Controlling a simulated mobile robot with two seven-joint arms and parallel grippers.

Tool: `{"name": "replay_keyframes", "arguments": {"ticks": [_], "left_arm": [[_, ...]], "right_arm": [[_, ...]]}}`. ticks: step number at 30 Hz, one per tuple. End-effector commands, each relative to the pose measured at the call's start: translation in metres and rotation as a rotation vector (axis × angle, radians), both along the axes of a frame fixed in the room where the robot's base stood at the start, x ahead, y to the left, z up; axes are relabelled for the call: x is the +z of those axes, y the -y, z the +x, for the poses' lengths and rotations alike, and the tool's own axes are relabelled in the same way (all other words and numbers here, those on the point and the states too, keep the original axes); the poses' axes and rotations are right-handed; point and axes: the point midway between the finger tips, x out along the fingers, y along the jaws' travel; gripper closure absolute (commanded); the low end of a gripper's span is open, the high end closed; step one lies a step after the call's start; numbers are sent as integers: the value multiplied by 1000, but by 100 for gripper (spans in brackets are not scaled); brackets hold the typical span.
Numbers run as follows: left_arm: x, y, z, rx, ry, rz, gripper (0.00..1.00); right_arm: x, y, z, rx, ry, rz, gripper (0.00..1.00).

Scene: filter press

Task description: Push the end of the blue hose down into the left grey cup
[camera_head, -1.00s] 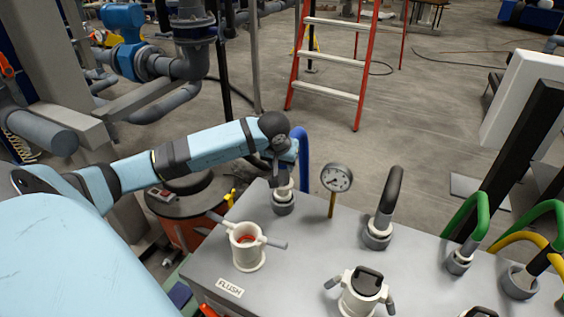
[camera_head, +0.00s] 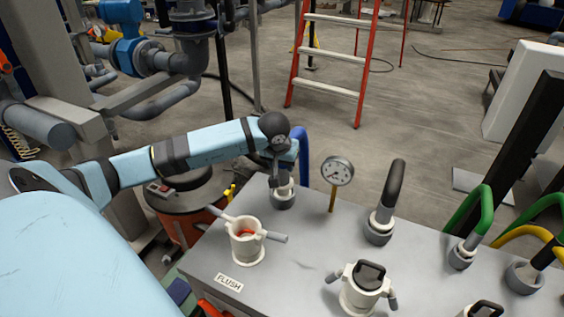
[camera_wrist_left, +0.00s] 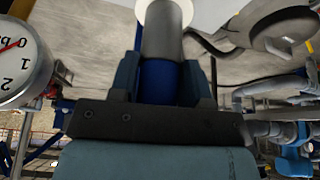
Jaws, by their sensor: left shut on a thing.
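The blue hose (camera_head: 303,148) arches behind my left gripper at the back left of the grey panel. My left gripper (camera_head: 282,172) is shut on the hose just above its end. The left grey cup (camera_head: 283,201) is directly below it, with a pale collar showing just above the cup's rim. In the left wrist view the blue hose (camera_wrist_left: 158,82) is between the two fingers, and a grey cylindrical end (camera_wrist_left: 166,32) points away toward a white ring. I cannot tell how deep the end sits in the cup. My right gripper is out of view.
A pressure gauge (camera_head: 337,171) on a yellow stem stands just right of the left cup. A black hose (camera_head: 391,190) and green hoses (camera_head: 478,215) stand farther right. A white clamp fitting (camera_head: 246,243) is in front. A red stepladder (camera_head: 330,70) stands behind.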

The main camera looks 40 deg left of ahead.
Motion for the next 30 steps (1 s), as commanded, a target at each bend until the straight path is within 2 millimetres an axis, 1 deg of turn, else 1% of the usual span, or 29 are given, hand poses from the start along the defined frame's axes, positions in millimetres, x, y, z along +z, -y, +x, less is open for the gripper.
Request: {"name": "replay_keyframes", "arguments": {"ticks": [1,19,26,27,29,30], "left_arm": [[-2,0,0,0,2,1,100],[-17,0,0,1,1,0,100],[-17,0,0,1,1,0,100],[-17,0,0,1,1,0,52],[-17,0,0,0,1,0,38],[-17,0,0,0,0,0,29]], "right_arm": [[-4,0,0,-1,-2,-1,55],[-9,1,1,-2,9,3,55],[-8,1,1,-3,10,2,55],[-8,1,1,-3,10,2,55],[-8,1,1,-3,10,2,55],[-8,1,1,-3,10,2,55]]}}
